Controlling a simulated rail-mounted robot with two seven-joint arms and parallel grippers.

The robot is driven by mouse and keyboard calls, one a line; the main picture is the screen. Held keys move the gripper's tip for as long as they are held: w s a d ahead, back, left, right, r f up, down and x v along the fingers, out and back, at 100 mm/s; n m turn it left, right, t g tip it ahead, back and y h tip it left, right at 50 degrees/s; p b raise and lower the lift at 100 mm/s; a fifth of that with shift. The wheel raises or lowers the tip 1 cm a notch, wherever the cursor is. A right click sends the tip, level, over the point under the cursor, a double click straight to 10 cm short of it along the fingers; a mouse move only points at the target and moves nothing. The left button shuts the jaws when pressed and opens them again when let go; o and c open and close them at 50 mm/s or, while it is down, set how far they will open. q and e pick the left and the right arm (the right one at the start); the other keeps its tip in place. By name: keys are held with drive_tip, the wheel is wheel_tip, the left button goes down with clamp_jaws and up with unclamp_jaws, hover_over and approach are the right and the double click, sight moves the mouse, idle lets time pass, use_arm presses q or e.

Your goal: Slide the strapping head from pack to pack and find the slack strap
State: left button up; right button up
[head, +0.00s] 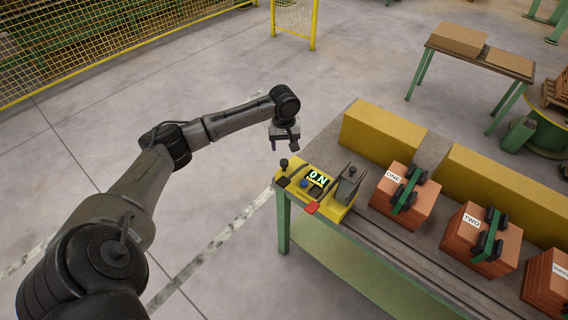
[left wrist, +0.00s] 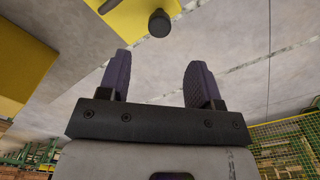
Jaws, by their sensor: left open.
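The yellow strapping head (head: 337,207) sits at the left end of the bench, with a lit display (head: 318,179) that seems to read "ON", a black ball knob (head: 284,163) and a red part. Pack ONE (head: 413,207) and pack TWO (head: 473,246) are brown stacks, each with a green band and black pieces on top. A third pack (head: 550,285) is cut off by the right edge. My left gripper (head: 285,146) is open and empty, above and just behind the knob. In the left wrist view, a black knob (left wrist: 159,23) shows beyond the fingertips, apart from them. My right gripper is not in view.
A rail (head: 402,258) runs along the bench front. Yellow blocks (head: 380,138) stand behind the packs. A side table (head: 473,60) with cardboard is at the back right. Yellow mesh fencing (head: 100,38) stands far left. The floor left of the bench is clear.

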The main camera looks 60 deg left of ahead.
sight(284, 161)
use_arm(q)
wheel_tip(284, 161, down, 9)
drive_tip(key=shift+f+b, duration=0.15)
drive_tip(key=shift+b, duration=0.5)
drive_tip(key=shift+c, duration=0.3)
clamp_jaws()
